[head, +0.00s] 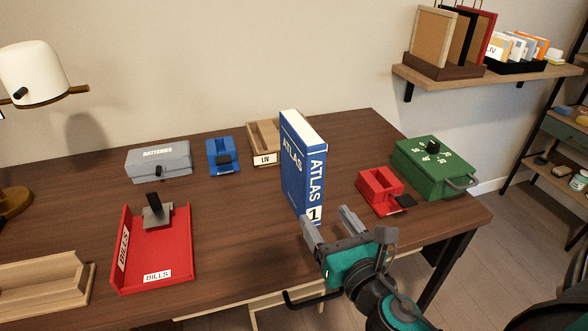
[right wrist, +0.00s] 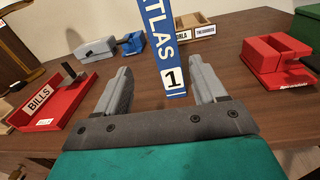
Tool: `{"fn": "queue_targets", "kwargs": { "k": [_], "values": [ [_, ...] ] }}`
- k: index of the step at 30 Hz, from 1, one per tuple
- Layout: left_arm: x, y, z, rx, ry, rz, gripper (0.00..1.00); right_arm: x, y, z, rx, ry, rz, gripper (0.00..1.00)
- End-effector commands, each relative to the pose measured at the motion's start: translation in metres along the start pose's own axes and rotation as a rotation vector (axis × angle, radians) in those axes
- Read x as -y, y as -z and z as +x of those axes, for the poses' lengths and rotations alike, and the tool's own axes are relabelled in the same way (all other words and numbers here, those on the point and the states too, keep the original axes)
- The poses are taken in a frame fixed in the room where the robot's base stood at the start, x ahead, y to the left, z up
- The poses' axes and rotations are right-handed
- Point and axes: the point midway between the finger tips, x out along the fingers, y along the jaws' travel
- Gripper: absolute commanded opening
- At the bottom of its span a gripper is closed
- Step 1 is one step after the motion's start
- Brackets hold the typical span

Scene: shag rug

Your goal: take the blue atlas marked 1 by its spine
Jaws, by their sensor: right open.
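The blue atlas (head: 293,165) stands upright on the brown desk, with its spine, lettered ATLAS and marked 1, turned toward me. My right gripper (head: 327,222) is open just in front of the lower spine. In the right wrist view, the spine of the atlas (right wrist: 170,52) shows between the two fingers of the right gripper (right wrist: 168,88), a little beyond their tips. The fingers do not appear to touch it. My left gripper is not in view.
A red BILLS tray (head: 180,259) lies left on the desk (head: 235,235). A red holder (head: 378,188) and a green box (head: 428,170) stand right of the atlas. A grey BATTERIES box (head: 158,163), a blue holder (head: 222,156) and a wooden tray (head: 264,158) are behind.

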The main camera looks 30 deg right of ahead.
Motion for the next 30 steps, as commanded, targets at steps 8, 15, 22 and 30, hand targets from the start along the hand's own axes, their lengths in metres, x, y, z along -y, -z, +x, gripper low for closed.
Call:
{"fn": "queue_targets", "kwargs": {
  "k": [8,15,22,30],
  "values": [
    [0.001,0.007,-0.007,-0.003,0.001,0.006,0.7,0.001,-0.009,0.03,0.023,0.001,-0.077,0.7],
    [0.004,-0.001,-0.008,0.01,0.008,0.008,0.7,0.001,-0.007,0.067,0.02,0.002,-0.072,0.7],
    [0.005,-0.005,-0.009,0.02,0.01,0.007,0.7,0.002,-0.007,0.081,0.018,0.002,-0.071,0.7],
    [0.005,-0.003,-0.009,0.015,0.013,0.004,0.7,0.008,-0.011,0.117,0.019,0.002,-0.07,0.7]
  ]
}}
